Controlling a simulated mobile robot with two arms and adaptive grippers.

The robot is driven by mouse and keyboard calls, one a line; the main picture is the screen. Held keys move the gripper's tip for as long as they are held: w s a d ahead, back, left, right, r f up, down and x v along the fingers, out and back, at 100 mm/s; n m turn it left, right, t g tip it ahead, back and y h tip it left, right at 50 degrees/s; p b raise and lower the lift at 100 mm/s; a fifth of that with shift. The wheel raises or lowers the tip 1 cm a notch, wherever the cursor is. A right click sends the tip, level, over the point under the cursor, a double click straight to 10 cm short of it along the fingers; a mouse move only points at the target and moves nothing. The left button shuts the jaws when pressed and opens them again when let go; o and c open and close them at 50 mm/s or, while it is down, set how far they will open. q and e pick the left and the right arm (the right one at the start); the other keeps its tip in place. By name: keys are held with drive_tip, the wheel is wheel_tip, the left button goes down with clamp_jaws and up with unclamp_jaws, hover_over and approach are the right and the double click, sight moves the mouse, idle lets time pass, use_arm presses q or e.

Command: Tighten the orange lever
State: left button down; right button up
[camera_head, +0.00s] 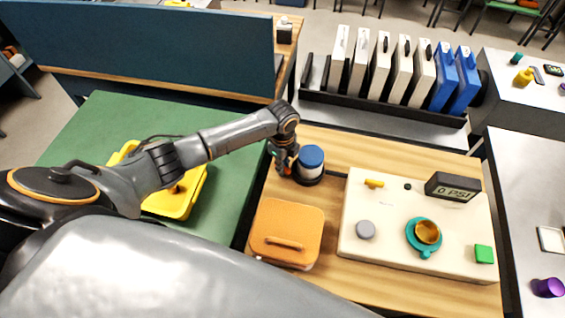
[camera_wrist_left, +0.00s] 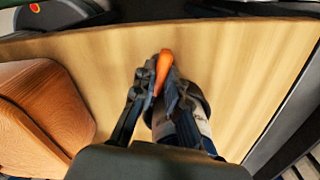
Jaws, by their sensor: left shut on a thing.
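The orange lever (camera_wrist_left: 163,68) shows in the left wrist view, sticking up between the fingertips of my left gripper (camera_wrist_left: 158,84). The fingers are closed on it. In the head view my left gripper (camera_head: 285,158) reaches down just left of a canister (camera_head: 311,158) with a blue top, white body and dark base. The lever is mostly hidden by the gripper there. The canister's light body (camera_wrist_left: 202,127) and dark rim show behind the right finger in the wrist view. My right gripper is not in view.
An orange box (camera_head: 286,226) with a handle stands in front of the canister. A cream panel (camera_head: 390,258) with a "0 PSI" display (camera_head: 453,188) is to the right. A yellow tray (camera_head: 178,205) lies on the green table (camera_head: 95,125). Binders (camera_head: 402,70) stand in a rack behind.

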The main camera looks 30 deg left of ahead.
use_arm(q)
drive_tip(key=shift+r+n+p, duration=0.2)
drive_tip(key=shift+n+p, duration=0.5)
drive_tip(key=shift+n, duration=0.5)
drive_tip(key=shift+f+n, duration=0.15)
drive_tip(key=shift+n, duration=0.45)
drive_tip(key=c, duration=1.4)
unclamp_jaws()
drive_tip(key=shift+o, duration=0.2)
wheel_tip(320, 180, up, 12)
